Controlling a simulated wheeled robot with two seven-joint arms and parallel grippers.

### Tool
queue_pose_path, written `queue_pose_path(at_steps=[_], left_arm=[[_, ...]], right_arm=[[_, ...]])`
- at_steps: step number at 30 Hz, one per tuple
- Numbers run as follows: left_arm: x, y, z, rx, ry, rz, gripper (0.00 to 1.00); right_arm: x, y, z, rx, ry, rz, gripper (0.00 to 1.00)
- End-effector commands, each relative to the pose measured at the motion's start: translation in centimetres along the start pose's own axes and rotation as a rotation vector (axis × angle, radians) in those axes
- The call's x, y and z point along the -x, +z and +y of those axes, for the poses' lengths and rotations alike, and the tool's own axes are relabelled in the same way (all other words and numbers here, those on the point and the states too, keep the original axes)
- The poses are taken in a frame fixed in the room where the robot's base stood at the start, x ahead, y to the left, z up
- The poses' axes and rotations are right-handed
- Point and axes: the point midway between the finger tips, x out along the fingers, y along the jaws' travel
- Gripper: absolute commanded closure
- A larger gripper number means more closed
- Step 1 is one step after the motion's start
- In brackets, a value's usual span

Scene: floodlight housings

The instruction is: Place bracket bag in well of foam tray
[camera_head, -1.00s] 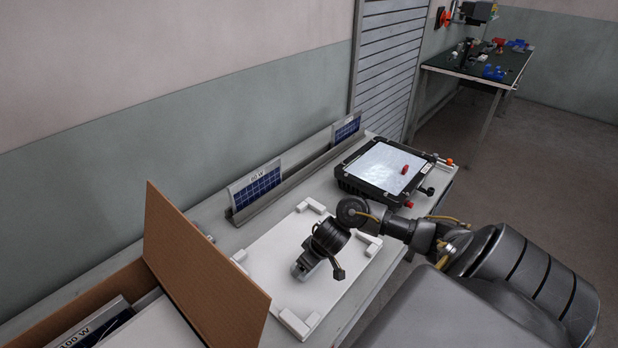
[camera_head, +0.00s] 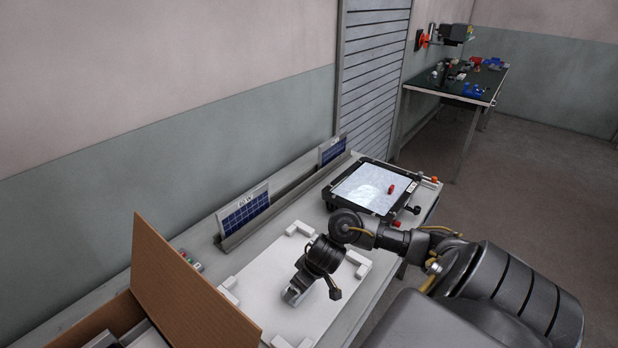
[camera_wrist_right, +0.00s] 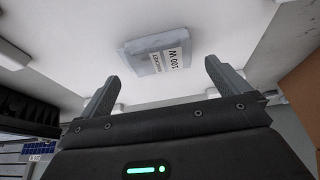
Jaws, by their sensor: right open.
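A grey bracket bag (camera_wrist_right: 150,45) with a white label reading 100 W lies on a white surface in the right wrist view. In the head view my right gripper (camera_head: 294,294) is low over a white board (camera_head: 262,275) with raised corner blocks, and the bag is not discernible there. In the wrist view my right gripper (camera_wrist_right: 162,76) is open, with its fingers apart and the bag beyond and between their tips, not gripped. I cannot tell whether the white board or a pale piece in the carton (camera_head: 180,285) is the foam tray; no well is clear. My left gripper is out of view.
The carton's raised brown flap stands left of the board.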

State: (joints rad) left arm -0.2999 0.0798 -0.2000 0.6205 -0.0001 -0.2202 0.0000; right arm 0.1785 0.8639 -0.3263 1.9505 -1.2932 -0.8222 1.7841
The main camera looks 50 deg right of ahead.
Motion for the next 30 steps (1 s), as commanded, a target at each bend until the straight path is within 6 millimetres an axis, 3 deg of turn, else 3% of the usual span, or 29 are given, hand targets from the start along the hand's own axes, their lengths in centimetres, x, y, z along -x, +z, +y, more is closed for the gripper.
queue_pose_path(at_steps=[1, 6, 12, 30], left_arm=[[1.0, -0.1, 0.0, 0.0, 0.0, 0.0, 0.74], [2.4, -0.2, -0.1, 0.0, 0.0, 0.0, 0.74], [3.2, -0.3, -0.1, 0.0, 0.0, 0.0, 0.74], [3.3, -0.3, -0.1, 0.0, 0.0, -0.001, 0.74]], right_arm=[[1.7, -0.3, 0.1, 0.004, 0.001, 0.003, 0.0], [5.1, -0.2, 0.0, 0.004, 0.001, 0.002, 0.0], [7.6, -0.1, 0.0, 0.002, -0.001, 0.001, 0.0], [8.1, 0.0, 0.0, 0.0, 0.0, -0.001, 0.0]])
